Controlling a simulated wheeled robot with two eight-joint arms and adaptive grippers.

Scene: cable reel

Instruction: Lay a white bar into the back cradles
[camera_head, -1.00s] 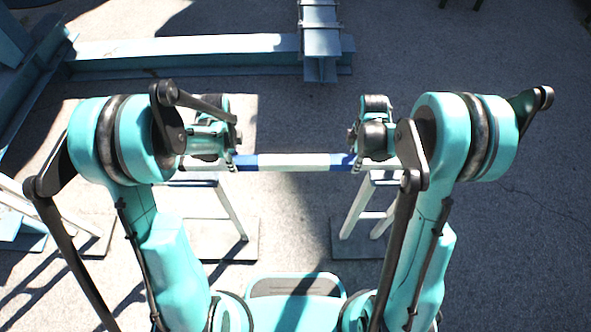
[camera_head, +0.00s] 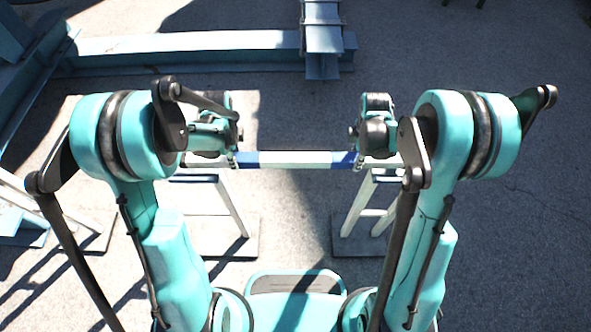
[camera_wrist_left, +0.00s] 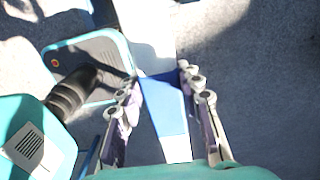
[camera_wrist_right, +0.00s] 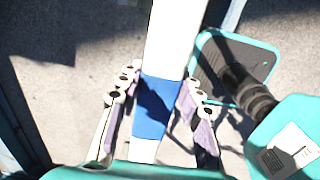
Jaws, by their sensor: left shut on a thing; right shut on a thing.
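The white bar (camera_head: 295,160) with blue bands lies level across the middle of the head view. My left gripper (camera_head: 233,160) is shut on its left blue band, which also shows between the fingers in the left wrist view (camera_wrist_left: 165,105). My right gripper (camera_head: 357,161) is shut on the right blue band, seen in the right wrist view (camera_wrist_right: 155,105). A white trestle stand shows below the bar at the left (camera_head: 236,210) and another at the right (camera_head: 360,212). The stand tops are partly hidden by my arms, and I cannot make out the cradles or whether the bar touches the stands.
A long blue-grey steel beam (camera_head: 180,50) lies on the ground at the back left, with another beam (camera_head: 323,35) at the back centre. White frame parts (camera_head: 20,205) stand at the far left. The ground between the trestles and at the right is clear.

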